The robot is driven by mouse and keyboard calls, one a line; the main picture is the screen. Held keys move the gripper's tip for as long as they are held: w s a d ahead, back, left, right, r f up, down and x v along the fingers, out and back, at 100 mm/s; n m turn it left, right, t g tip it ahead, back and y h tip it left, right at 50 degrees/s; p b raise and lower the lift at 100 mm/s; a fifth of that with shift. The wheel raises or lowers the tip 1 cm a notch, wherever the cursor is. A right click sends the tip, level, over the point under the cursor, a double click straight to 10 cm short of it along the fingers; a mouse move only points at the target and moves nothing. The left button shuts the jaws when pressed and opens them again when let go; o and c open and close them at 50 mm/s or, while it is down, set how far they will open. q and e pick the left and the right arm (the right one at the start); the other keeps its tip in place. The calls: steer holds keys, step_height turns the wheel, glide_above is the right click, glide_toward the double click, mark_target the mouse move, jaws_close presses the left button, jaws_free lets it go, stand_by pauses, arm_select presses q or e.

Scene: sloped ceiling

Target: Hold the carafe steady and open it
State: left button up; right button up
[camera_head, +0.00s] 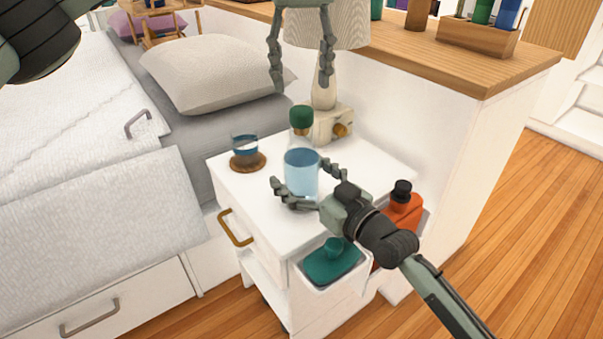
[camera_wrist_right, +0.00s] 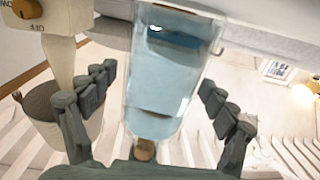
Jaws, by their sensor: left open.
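The clear carafe (camera_head: 301,178) holds light blue liquid and stands upright on the white nightstand (camera_head: 232,185). Its green stopper (camera_head: 300,117) sits in the neck above a cork-coloured band. My right gripper (camera_head: 308,186) is low at the carafe, one finger on each side of the body. In the right wrist view the carafe (camera_wrist_right: 168,85) lies between the fingers of the right gripper (camera_wrist_right: 158,80), which are spread, with a gap visible on the left side. My left gripper (camera_head: 301,84) is open and empty, pointing down above the stopper.
A glass of blue liquid (camera_head: 244,145) stands on a wooden coaster (camera_head: 247,164) left of the carafe. A lamp (camera_head: 325,92) and a beige box with a knob (camera_head: 330,124) are behind it. An orange bottle (camera_head: 403,212) and a teal object (camera_head: 333,262) sit at the nightstand's side.

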mark_target(302, 108)
steer(key=c, duration=1.7)
arm_select(q)
steer(key=shift+o, duration=1)
arm_select(e)
steer(key=shift+o, duration=0.2)
arm_select(q)
step_height(302, 108, up, 2)
steer(key=n, duration=0.6)
steer(key=shift+r, duration=0.2)
step_height(302, 108, down, 9)
steer(key=n, duration=0.7)
steer(key=shift+f+n, duration=0.2)
steer(key=shift+n, duration=0.1)
steer(key=shift+c, duration=0.3)
